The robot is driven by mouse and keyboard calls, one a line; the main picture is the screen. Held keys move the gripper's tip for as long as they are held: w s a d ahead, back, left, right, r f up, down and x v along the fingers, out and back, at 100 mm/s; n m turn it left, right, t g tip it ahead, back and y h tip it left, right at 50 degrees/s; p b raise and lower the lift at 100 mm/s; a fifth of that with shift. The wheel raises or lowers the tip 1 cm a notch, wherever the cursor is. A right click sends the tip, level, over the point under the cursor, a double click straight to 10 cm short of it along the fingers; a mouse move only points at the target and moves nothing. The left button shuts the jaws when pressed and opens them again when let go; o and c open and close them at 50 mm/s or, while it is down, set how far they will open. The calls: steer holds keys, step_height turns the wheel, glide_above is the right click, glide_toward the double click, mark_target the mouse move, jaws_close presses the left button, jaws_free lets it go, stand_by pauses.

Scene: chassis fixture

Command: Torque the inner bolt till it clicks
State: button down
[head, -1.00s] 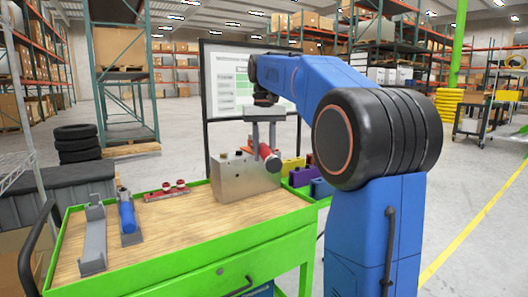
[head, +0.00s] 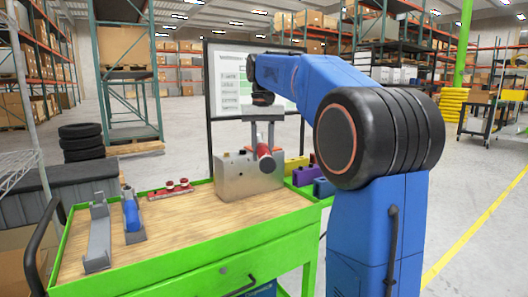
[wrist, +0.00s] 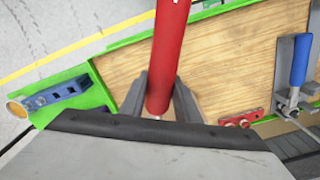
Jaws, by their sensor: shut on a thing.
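My gripper (head: 263,138) is shut on the red handle of a torque wrench (head: 265,154), just above and in front of a grey metal chassis block (head: 240,180) on the bench. In the wrist view the red handle (wrist: 171,45) runs up the picture between the two grey fingers (wrist: 158,95). In the head view the handle's dark end points toward the camera. Small dark knobs show on the block's top edge. The inner bolt and the wrench's working end cannot be made out, so I cannot tell whether they touch.
The wooden bench top (head: 190,225) has a raised green rim (head: 170,285). A grey cradle (head: 98,240), a blue-handled tool in a holder (head: 132,215) and a red rack (head: 171,191) stand left. Coloured blocks (head: 306,174) stand right of the chassis block. The front middle is clear.

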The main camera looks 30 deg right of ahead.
steer(key=shift+w+a+m, duration=0.45)
steer(key=shift+a, duration=0.35)
steer(key=shift+w+a+m, duration=0.45)
steer(key=shift+a, duration=0.3)
stand_by(1.3)
steer(key=shift+r, duration=1.1)
stand_by(0.6)
